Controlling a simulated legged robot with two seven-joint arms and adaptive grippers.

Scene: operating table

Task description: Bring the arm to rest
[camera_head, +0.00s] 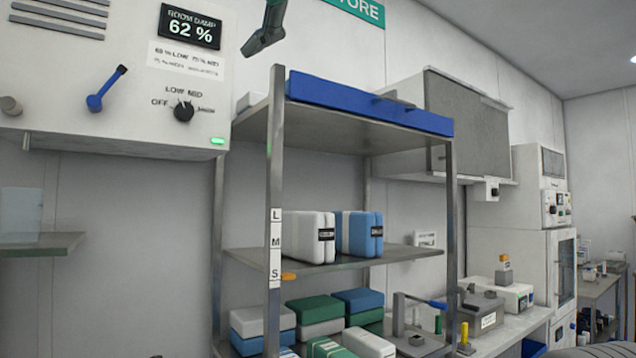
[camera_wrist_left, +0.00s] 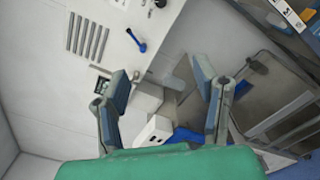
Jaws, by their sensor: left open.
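In the left wrist view my left gripper (camera_wrist_left: 162,88) is open. Its two grey-blue fingers stand wide apart with nothing between them, in front of a green palm. Beyond the fingers, the wrist view shows the wall panel with its blue lever (camera_wrist_left: 137,42) and slots. In the head view a dark grey jointed part (camera_head: 266,30) hangs in at the top edge, above the shelf rack; I cannot tell whether it is a finger of mine. The rest of my left arm does not show there. My right gripper is in neither view.
A metal shelf rack (camera_head: 275,180) stands in the middle, with a blue tray (camera_head: 370,103) on top and several boxed packs below. A control panel (camera_head: 130,120) with a dial and blue lever is at left. A bench with instruments is at right.

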